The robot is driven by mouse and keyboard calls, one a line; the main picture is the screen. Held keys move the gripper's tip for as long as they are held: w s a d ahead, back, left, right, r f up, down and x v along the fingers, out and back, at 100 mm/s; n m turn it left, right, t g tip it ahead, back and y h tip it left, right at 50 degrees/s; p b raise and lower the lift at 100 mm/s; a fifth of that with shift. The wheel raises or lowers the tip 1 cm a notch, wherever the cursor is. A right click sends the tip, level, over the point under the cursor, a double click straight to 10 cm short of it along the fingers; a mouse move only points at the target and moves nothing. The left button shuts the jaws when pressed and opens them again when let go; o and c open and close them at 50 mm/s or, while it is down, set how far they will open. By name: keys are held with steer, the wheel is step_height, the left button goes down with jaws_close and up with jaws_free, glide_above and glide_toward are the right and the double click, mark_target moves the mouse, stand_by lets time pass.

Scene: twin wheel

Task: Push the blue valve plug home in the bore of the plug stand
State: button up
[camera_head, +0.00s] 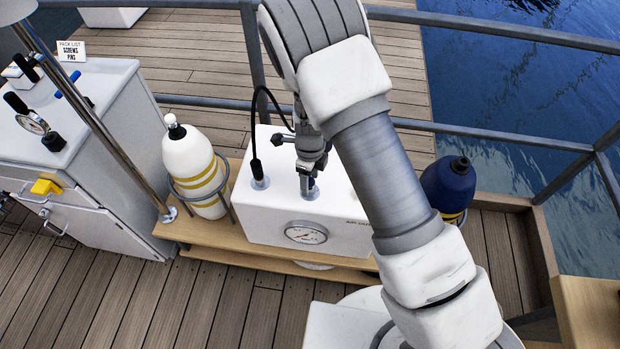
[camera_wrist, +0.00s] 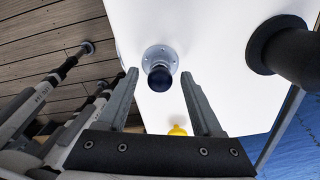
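The blue valve plug, a dark blue round knob (camera_wrist: 160,79), shows in the wrist view above a round grey flange (camera_wrist: 160,54) on a white surface. In the head view, the matching grey fitting (camera_head: 310,190) is on top of a white box, under my gripper (camera_head: 309,168). In the wrist view, the fingers of my gripper (camera_wrist: 159,74) are spread, one on each side of the knob, with gaps showing. The bore is hidden by the knob, so I cannot tell how deep the plug sits.
The white box (camera_head: 275,222) has a gauge (camera_head: 306,233) and a black hose (camera_head: 256,165) to the left of the fitting. A white cylinder (camera_head: 194,160) and a blue cylinder (camera_head: 446,184) flank it. A grey cabinet (camera_head: 110,140) stands left. Railings run behind.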

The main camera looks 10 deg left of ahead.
mark_target(310, 179)
step_height(310, 179, up, 17)
steer(key=p, duration=0.2)
steer(key=shift+r, duration=0.2)
stand_by(0.4)
steer(key=shift+r, duration=0.1)
steer(key=s+d+r+n+t+y, duration=0.1)
steer(key=s+d+r+n, duration=0.1)
steer(key=d+r+n, duration=0.5)
steer(key=s+d+r+n+t+y, duration=0.1)
steer(key=s+d+r+n, duration=0.15)
steer(key=d+r, duration=0.45)
steer(key=s+d+r+n+t+h, duration=0.1)
steer(key=s+d+r+n, duration=0.3)
steer(key=s+n, duration=0.1)
steer(key=s+d+r+n+t+h, duration=0.1)
steer(key=s+d+r+n+t, duration=0.1)
steer(key=s+d+r+n, duration=0.3)
steer(key=s+n, duration=0.1)
steer(key=s, duration=0.2)
steer(key=shift+d+t, duration=0.15)
steer(key=shift+t, duration=0.15)
